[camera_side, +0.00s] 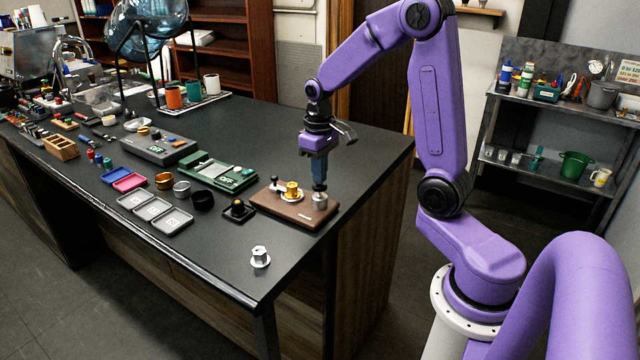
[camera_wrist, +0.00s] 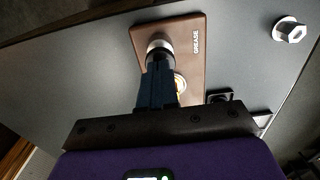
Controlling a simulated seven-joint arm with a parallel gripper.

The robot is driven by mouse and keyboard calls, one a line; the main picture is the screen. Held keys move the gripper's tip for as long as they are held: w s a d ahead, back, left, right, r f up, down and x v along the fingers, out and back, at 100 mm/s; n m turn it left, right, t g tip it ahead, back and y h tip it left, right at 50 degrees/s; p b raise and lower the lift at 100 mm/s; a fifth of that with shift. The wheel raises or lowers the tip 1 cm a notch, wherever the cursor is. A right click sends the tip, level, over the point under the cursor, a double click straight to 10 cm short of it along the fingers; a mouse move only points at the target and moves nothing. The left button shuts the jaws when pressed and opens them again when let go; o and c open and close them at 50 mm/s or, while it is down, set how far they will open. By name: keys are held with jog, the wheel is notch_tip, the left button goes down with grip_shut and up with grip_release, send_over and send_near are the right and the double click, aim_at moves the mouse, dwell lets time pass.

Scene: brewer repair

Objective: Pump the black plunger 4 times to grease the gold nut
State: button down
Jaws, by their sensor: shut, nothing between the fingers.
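The brown grease board (camera_side: 270,208) lies near the table's right end; its GREASE label shows in the wrist view (camera_wrist: 194,25). The gold nut (camera_side: 292,189) sits on the board, left of a silver cylinder (camera_side: 320,201). The black plunger (camera_side: 320,188) stands up from this cylinder. My gripper (camera_side: 319,181) is shut and empty, pointing down directly over the plunger, at or very near its top. I cannot tell for certain whether they touch. In the wrist view the fingers (camera_wrist: 157,78) cover part of the plunger and the gold nut (camera_wrist: 180,83).
A white hex nut piece (camera_side: 260,257) stands alone near the front edge. A small black block with a dark knob (camera_side: 238,210) sits left of the board. A green tray (camera_side: 218,172), grey trays (camera_side: 152,209) and round cups lie farther left. The table behind the board is clear.

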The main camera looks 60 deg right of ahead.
jog(key=shift+r, duration=1.75)
notch_tip(320, 180, up, 6)
dwell(0.5)
jog(key=shift+f, duration=4.25)
